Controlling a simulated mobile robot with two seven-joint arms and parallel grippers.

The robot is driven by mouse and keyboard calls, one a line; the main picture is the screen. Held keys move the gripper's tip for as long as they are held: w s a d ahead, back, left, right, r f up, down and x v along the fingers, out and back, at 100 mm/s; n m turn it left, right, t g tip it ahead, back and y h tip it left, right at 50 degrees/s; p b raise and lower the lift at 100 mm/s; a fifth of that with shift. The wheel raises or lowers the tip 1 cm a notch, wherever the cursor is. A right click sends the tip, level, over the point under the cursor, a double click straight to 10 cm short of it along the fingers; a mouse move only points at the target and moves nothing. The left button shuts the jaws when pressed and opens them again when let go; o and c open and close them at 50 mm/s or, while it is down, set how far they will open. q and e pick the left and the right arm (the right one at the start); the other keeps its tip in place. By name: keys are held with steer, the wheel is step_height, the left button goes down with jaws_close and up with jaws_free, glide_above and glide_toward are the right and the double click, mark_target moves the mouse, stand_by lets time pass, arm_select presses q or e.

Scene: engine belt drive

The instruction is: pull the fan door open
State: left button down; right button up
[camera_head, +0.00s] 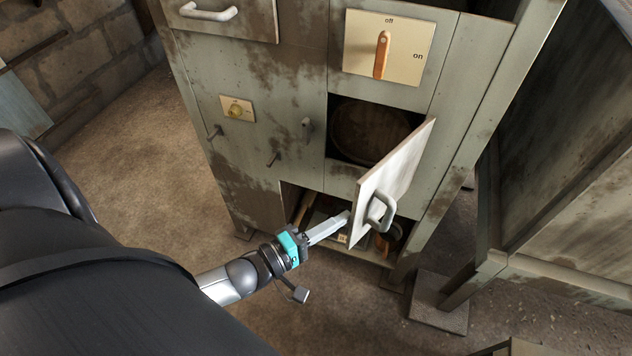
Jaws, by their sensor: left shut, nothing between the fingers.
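The fan door (398,178), a pale panel with a curved grey handle (381,212), stands swung out from the grey cabinet front. It is the only door I see standing open. My left gripper (344,219) is shut and empty. My right gripper is out of view.
The worn cabinet (290,60) carries an on/off switch panel (388,45) and a small dial plate (237,110). A low opening (292,197) holds several items. Another metal unit (560,190) stands at the right. Floor at the left is clear.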

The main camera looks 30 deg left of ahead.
arm_select(q)
steer(key=d+n+t+y+p, duration=0.1)
steer(key=d+y, duration=0.3)
steer(key=d, duration=0.9)
steer(key=shift+d+n+p, duration=0.3)
steer(key=shift+n+p, duration=0.15)
steer(key=shift+n, duration=0.45)
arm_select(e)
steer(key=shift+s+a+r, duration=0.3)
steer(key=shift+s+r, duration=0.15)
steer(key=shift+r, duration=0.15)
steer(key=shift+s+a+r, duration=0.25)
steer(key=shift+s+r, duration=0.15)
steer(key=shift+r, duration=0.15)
arm_select(q)
steer(key=shift+a, duration=0.15)
